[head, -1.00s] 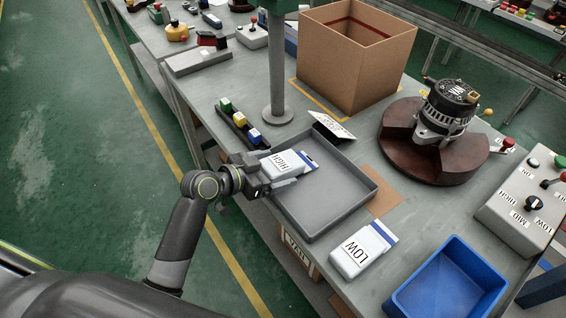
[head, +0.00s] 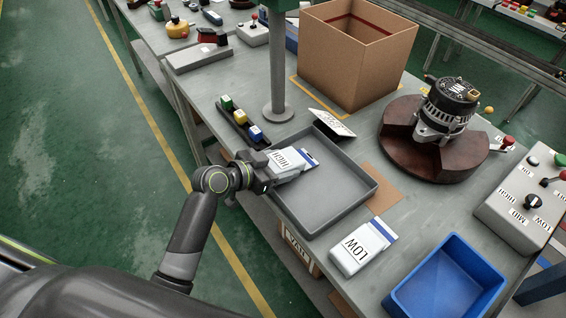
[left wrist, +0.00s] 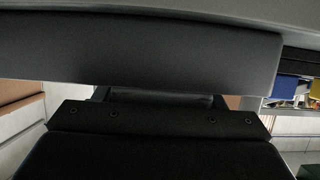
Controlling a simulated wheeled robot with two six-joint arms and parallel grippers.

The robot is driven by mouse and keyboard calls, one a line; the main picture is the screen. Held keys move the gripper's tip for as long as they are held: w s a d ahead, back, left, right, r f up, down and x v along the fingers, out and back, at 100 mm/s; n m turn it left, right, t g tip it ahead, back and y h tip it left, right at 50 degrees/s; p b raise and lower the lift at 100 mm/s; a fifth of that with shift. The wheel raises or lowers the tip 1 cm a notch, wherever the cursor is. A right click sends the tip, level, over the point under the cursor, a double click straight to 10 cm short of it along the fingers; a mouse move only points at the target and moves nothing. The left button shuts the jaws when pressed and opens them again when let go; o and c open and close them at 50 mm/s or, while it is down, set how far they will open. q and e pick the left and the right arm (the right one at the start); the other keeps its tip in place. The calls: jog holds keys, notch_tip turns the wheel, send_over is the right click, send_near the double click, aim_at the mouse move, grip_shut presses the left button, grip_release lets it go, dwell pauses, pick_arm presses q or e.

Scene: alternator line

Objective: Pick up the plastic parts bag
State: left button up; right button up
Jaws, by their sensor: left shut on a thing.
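I cannot tell how far the bag is above the tray floor. The left wrist view is mostly filled by dark surfaces and does not show the bag clearly. My right gripper is not in view.
A grey post (head: 278,85) and a narrow holder with coloured blocks (head: 238,122) stand behind the tray. A tilted card (head: 332,123) is at its back edge. A cardboard box (head: 350,60), an alternator (head: 446,108) on a round base and a blue bin (head: 447,283) are to the right.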

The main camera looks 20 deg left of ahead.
pick_arm(q)
notch_tip(320, 180, up, 10)
jog(key=s+a+r+n+t+y, duration=0.15)
jog(key=s+a, duration=0.35)
jog(key=s, duration=0.6)
jog(key=m+g+h, duration=0.1)
jog(key=h, duration=0.1)
send_over(280, 160)
jog(key=shift+s+a+f+y, duration=0.1)
jog(key=shift+s+f+y, duration=0.15)
jog(key=shift+f, duration=0.5)
jog(key=shift+w+d+m, duration=0.2)
jog(key=shift+w+m, duration=0.05)
jog(key=shift+f+g, duration=0.1)
jog(key=shift+g, duration=0.15)
notch_tip(280, 160, down, 9)
jog(key=shift+f, duration=0.15)
